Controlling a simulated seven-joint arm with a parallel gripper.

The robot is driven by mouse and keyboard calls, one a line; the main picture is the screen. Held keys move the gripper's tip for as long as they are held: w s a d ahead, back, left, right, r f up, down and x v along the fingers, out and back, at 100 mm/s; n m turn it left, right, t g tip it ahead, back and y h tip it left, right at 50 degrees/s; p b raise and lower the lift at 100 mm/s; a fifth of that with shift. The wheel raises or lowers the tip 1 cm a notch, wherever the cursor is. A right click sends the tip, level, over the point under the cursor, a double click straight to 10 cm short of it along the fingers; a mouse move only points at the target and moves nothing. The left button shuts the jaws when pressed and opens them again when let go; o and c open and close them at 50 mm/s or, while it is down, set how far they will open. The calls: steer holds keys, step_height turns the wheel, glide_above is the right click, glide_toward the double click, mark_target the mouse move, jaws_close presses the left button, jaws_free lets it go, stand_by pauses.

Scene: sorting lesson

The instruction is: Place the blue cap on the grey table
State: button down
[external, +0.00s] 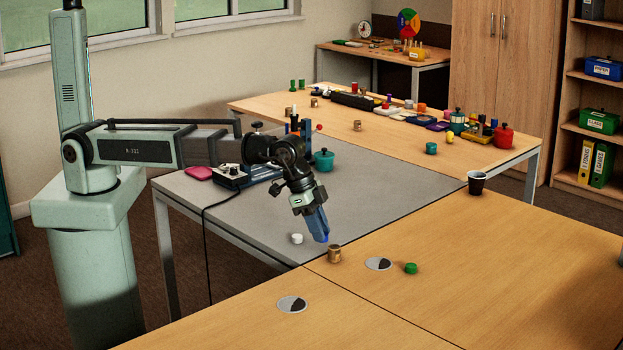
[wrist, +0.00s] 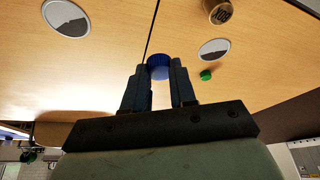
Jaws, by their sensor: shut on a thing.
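The blue cap (wrist: 158,66) is held between the fingertips of my gripper (wrist: 161,78) in the wrist view. In the external view my gripper (external: 321,234) points down and is seen against the front corner of the grey table (external: 385,195). The cap is largely hidden by the fingers there, with some blue showing at their tips. The cap is in the air; its exact height above the tables is hard to tell. Bare wooden tabletop lies behind it in the wrist view.
A white cap (external: 296,238) stands on the grey table near my gripper. A brass-coloured cylinder (external: 334,253) and a green cap (external: 411,268) stand on the wooden table. A teal pot (external: 323,160) and control box (external: 230,176) are farther back. The grey table's middle is clear.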

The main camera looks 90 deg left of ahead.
steer(key=s+a+r+n, duration=0.1)
steer(key=s+a+n, duration=0.1)
steer(key=a, duration=0.9)
steer(key=s+a+n+y, duration=0.1)
steer(key=s+a, duration=0.2)
steer(key=a, duration=0.9)
steer(key=shift+a+r+n+y, duration=0.2)
steer(key=shift+r+n+y, duration=0.1)
steer(key=shift+r+n, duration=0.1)
